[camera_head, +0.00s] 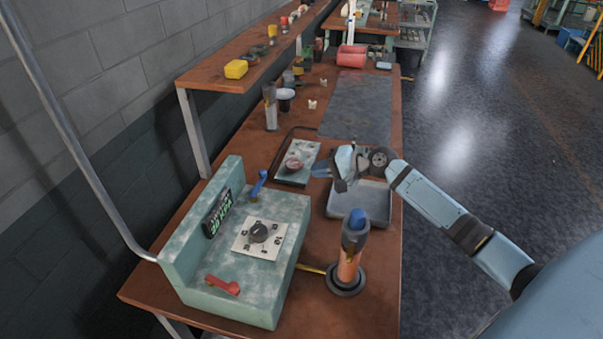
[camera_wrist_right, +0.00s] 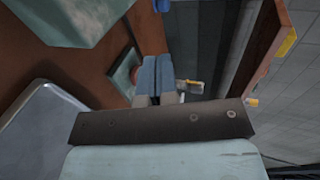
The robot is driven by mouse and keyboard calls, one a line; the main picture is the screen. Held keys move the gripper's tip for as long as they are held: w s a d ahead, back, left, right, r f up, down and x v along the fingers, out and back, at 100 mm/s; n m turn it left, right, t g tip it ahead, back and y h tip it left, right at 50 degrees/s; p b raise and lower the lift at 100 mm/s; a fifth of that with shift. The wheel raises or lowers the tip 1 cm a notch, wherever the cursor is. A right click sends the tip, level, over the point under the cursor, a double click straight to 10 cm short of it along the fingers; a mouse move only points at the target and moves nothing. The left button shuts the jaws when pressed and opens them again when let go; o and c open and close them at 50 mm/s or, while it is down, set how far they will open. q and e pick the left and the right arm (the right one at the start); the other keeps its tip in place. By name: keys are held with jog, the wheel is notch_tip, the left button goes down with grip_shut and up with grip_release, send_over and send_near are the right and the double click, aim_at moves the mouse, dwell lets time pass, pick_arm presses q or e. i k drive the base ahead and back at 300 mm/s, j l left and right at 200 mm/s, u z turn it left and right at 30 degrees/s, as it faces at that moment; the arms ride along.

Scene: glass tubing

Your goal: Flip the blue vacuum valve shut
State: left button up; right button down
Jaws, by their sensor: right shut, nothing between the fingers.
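The blue valve lever (camera_head: 259,183) stands tilted up at the back edge of the green console (camera_head: 280,207) in the head view. My right gripper (camera_head: 318,171) is to the right of the lever and apart from it, near a small plate with a pinkish disc (camera_head: 293,164). Its light-blue fingers (camera_wrist_right: 150,80) are shut and empty in the right wrist view, where the disc is partly hidden beside them. My left gripper is not in view.
The console also bears a red lever (camera_head: 222,285), a black dial (camera_head: 259,232) and a display (camera_head: 217,212). A grey tray (camera_head: 339,206) lies below my right arm. A blue-topped orange burner (camera_head: 350,268) stands in front. A shelf (camera_head: 215,76) runs along the wall.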

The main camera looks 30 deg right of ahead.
aim_at(263, 175)
jog(key=k+l, duration=0.8)
jog(key=l, duration=0.15)
